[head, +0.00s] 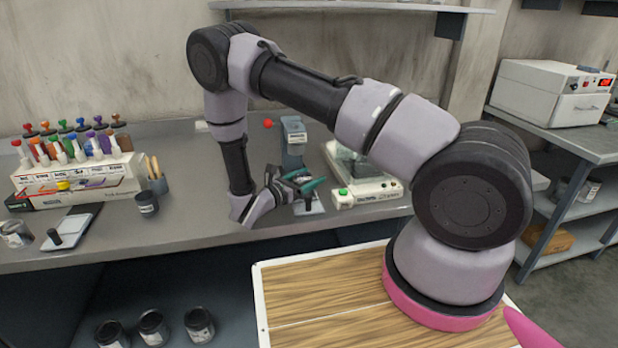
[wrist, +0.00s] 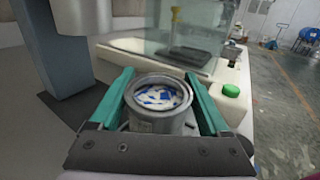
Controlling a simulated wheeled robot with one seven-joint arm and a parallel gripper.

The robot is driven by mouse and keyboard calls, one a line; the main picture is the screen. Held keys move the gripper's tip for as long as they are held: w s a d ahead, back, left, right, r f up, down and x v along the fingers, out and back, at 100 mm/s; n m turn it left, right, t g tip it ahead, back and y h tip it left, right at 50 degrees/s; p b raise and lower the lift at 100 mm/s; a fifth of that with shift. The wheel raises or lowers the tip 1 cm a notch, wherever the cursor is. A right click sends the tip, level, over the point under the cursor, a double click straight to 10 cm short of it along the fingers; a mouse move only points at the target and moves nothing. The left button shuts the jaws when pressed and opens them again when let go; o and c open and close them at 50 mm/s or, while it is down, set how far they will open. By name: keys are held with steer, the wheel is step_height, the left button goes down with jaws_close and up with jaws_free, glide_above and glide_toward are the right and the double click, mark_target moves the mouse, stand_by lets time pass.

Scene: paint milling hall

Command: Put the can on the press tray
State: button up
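The can (wrist: 160,103) is a grey open-topped tin with a white and blue pattern inside its rim. It sits upright between the teal fingers of my gripper (wrist: 160,78), which appear to touch it on both sides. In the head view my gripper (head: 306,186) is low over the bench, in front of the blue-grey press (head: 293,140) with its red knob. The press column (wrist: 62,55) stands at the left in the wrist view. A light plate shows below the fingers; I cannot tell whether the can rests on it. The gripper mostly hides the tray.
A glass-cased balance (head: 365,188) with a green button stands close to the right of my gripper. The bench between is clear.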

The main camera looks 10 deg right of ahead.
steer(key=shift+a, duration=0.1)
steer(key=v, duration=1.1)
steer(key=shift+s+a, duration=0.15)
steer(key=shift+a, duration=0.2)
steer(key=s+d+r+m+g+y, duration=0.35)
steer(key=d+r+m+g, duration=0.35)
steer(key=r, duration=0.4)
steer(key=s+d+r+m+g+y, duration=0.2)
steer(key=d+r+m+g+y, duration=0.2)
steer(key=d+r+m, duration=0.55)
steer(key=s+r+m+t+y, duration=0.4)
steer(key=s+r+m+y, duration=0.1)
steer(key=r, duration=0.5)
steer(key=s+r+m+t+y, duration=0.4)
steer(key=s+r+m, duration=0.3)
steer(key=r, duration=0.3)
steer(key=shift+a+r+t+y, duration=0.2)
steer(key=shift+r+t+y, duration=0.1)
steer(key=shift+y, duration=0.05)
